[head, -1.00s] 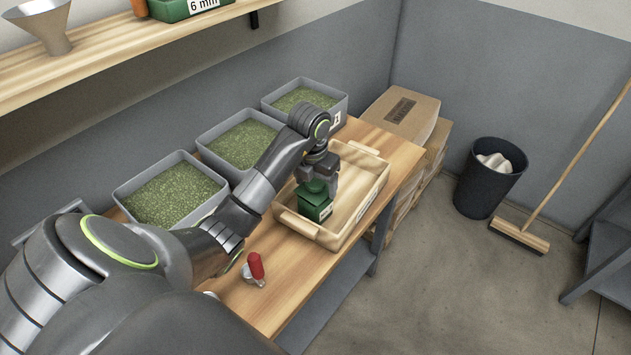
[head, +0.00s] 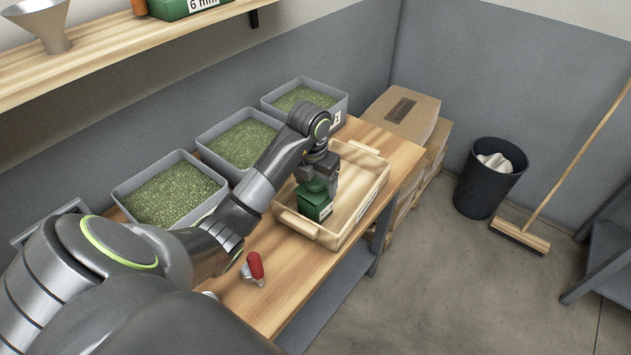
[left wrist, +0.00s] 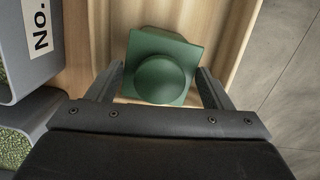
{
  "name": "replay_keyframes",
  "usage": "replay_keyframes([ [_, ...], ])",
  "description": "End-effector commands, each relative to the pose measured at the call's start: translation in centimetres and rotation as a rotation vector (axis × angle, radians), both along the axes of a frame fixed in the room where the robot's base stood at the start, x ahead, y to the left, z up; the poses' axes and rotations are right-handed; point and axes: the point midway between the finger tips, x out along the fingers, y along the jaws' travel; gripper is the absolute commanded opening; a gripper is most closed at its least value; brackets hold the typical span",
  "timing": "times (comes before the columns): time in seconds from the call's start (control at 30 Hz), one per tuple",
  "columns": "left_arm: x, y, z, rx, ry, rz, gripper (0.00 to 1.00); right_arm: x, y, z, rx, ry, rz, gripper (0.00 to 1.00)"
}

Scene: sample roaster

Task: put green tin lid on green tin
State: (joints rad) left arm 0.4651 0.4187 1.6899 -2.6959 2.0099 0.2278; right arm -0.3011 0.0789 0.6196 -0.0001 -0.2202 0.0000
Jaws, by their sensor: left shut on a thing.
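The green tin (head: 314,207) is a square dark-green box with a white label. It stands upright in the wooden tray (head: 340,238). The round green tin lid (left wrist: 160,80) is above the tin's square top (left wrist: 143,42) in the left wrist view, roughly centred but toward the near side. My left gripper (head: 318,183) points down over the tin and is shut on the lid, with one finger on each side. I cannot tell whether the lid is fully seated on the tin. My right gripper is not in view.
Three grey bins of green beans (head: 172,193) line the wall side of the bench. A red-handled tool (head: 255,266) lies near the front edge. Cardboard boxes (head: 402,112), a dark waste bin (head: 488,180) and a broom (head: 520,238) stand beyond. The tray's right part is clear.

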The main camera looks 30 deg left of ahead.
Motion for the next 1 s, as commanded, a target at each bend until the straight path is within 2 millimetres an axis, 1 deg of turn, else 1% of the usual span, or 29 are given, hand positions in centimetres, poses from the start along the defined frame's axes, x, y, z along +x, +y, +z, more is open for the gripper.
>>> replay_keyframes([
  [0.33, 0.01, 0.01, 0.01, 0.000, 0.000, 0.000, 0.51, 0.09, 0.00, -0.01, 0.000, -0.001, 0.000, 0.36],
  [0.67, 0.01, 0.00, -0.50, 0.000, 0.000, 0.000, 0.51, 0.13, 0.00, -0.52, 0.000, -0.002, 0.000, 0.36],
  [1.0, 0.01, -0.01, -0.47, 0.000, 0.000, 0.000, 0.51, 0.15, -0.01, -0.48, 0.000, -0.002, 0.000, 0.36],
])
